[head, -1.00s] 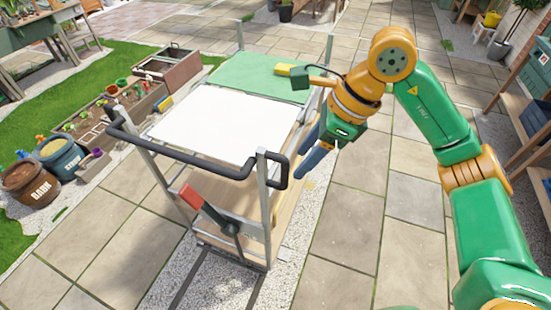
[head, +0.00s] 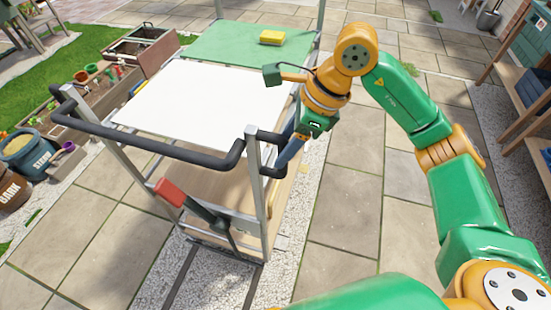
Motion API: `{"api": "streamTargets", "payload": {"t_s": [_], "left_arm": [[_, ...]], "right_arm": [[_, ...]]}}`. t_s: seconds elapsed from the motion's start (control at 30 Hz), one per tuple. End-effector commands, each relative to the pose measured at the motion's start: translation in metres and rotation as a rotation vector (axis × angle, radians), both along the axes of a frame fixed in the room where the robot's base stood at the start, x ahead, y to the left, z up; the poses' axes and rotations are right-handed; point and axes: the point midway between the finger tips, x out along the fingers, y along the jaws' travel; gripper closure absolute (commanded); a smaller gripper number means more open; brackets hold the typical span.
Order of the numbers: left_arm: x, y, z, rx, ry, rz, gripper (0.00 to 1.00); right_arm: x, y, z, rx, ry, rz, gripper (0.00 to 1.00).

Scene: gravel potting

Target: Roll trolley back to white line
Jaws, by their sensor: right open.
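The trolley has a black push bar (head: 160,148) across its near end, metal posts, a white top panel (head: 205,100) and a green panel (head: 240,46) behind it. A lever with a red grip (head: 170,192) sticks out low on its near side. It stands over two dark rails (head: 180,275) in gravel. My right gripper (head: 284,160) has blue fingers pointing down at the right end of the push bar. It is open. The bar end partly hides the fingertips, so I cannot tell whether they touch it. My left gripper is out of view. I cannot make out a white line on the ground.
A yellow block (head: 271,37) lies on the green panel. Barrels (head: 34,153) and planter boxes (head: 95,85) stand at the left by the grass. A wooden shelf (head: 520,110) stands at the right. Paving between trolley and shelf is clear.

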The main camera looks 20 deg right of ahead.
Motion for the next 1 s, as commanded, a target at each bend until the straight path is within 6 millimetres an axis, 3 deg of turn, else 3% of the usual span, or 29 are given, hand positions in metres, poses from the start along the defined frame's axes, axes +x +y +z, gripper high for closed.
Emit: {"api": "streamTargets", "payload": {"t_s": [0.23, 0.5, 0.73, 1.0], "left_arm": [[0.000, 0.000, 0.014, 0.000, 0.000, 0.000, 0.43], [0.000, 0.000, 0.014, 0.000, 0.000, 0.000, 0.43], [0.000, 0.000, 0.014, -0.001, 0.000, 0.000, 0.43], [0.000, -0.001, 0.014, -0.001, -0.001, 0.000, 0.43]], "right_arm": [[0.005, 0.015, -0.036, 0.001, 0.004, 0.001, 0.43], [0.007, 0.017, -0.042, 0.000, 0.000, 0.000, 0.43], [0.007, 0.016, -0.042, 0.000, 0.000, 0.000, 1.00], [0.007, 0.016, -0.041, 0.000, 0.000, 0.000, 1.00]]}}
